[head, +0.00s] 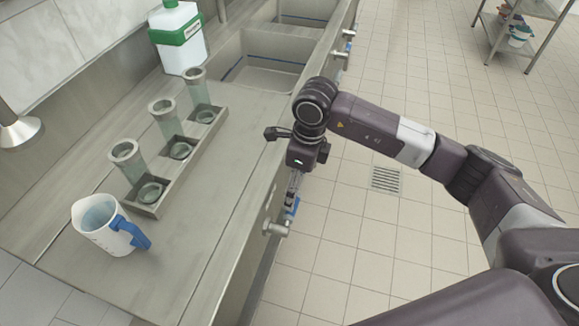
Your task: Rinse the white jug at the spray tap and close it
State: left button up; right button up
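The white jug (99,225) with a blue handle (133,231) stands upright on the steel counter at the lower left; its inside looks bluish. A metal cone-shaped head (18,131), perhaps the spray tap, is at the left edge above the counter; no water shows. My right gripper (293,197) points down at the counter's front edge, at the blue lever (294,206) of the nearest valve (276,228). Its fingers look narrow from this side; whether they grip the lever is unclear. My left gripper is out of view.
A metal rack (160,207) with clear tubes stands behind the jug. A white and green canister (180,35) stands farther back. Sink basins (262,72) and more valves (345,45) line the counter. Tiled floor with a drain (385,179) is clear; a shelf (513,28) is far right.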

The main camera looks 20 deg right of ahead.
aim_at(295, 206)
jog(key=shift+s+d+f, duration=0.1)
jog(key=shift+f, duration=0.05)
jog(key=f, duration=0.3)
jog(key=s+f+p, duration=0.1)
jog(key=shift+a+f, duration=0.15)
jog(key=shift+a, duration=0.2)
jog(key=shift+w+a+f, duration=0.1)
jog(key=shift+w+f, duration=0.05)
jog(key=shift+f, duration=0.35)
jog(key=shift+w+f, duration=0.15)
jog(key=shift+f, duration=0.55)
jog(key=c, duration=0.7)
jog(key=shift+c, duration=1.2)
jog(key=c, duration=0.4)
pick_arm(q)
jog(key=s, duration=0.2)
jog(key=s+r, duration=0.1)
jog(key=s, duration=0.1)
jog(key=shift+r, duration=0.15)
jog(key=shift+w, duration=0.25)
